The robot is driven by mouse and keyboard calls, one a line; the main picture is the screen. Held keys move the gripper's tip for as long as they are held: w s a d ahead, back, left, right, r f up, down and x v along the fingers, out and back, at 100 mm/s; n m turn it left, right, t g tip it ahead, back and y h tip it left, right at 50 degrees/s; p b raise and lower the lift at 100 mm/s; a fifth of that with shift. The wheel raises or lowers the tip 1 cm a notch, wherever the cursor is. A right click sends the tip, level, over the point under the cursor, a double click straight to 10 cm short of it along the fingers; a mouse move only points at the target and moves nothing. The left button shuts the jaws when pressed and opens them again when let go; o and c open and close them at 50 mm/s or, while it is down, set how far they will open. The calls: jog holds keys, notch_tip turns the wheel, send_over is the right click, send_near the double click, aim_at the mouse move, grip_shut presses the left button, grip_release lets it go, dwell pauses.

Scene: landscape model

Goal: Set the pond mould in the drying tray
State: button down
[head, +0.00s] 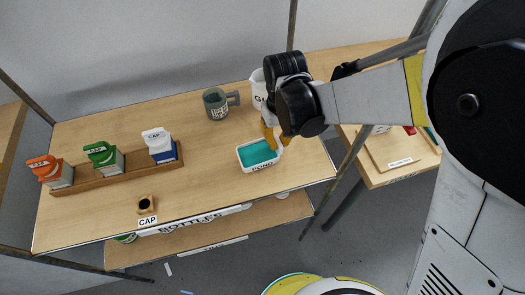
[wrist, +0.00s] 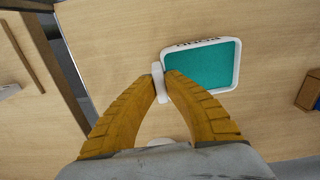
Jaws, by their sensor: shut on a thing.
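The pond mould (head: 258,155) is a white rectangular dish with a teal inside and a label that reads POND. It is at the right part of the long wooden table, and it also shows in the wrist view (wrist: 205,65). My gripper (head: 270,136) is shut on the white tab at the mould's edge, with a yellow finger on each side of it in the wrist view (wrist: 162,78). I cannot tell whether the mould touches the table. A flat wooden tray (head: 408,165) with a white label too small to read is on the right-hand table; it may be the drying tray.
A grey mug (head: 216,104) and a partly hidden white container (head: 257,88) stand behind the mould. A wooden rack (head: 115,170) holds several cartons at left. A small wooden CAP block (head: 146,204) is near the front edge. A dark post and a gap separate the tables.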

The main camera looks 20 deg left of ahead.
jog(key=shift+r, duration=0.4)
jog(key=shift+r+p, duration=1.35)
jog(key=shift+r, duration=0.4)
